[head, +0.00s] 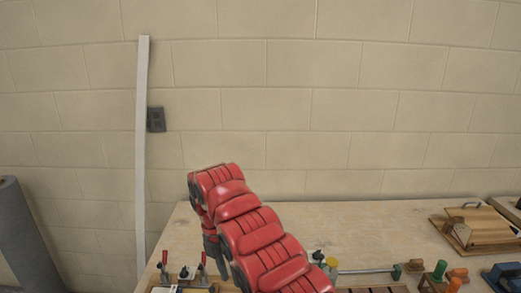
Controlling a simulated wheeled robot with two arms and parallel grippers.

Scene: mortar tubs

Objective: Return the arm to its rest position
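My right arm, red and segmented, reaches up from the bottom edge and bends over at its far end. My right gripper (216,262) hangs down from that end, grey and dark, above the left part of the wooden workbench (345,232). The arm partly covers it, and its fingertips are too small and too hidden to tell whether they are open or shut. I see nothing clearly held in it. My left arm and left gripper are not in view. No mortar tub can be made out.
Red-handled clamps (164,265) stand at the bench's front left. Several tools and coloured handles, including a green one (440,270), lie at the front right. A wooden board with a handle (475,228) lies farther right. A grey roll (27,240) stands left. The bench's middle back is clear.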

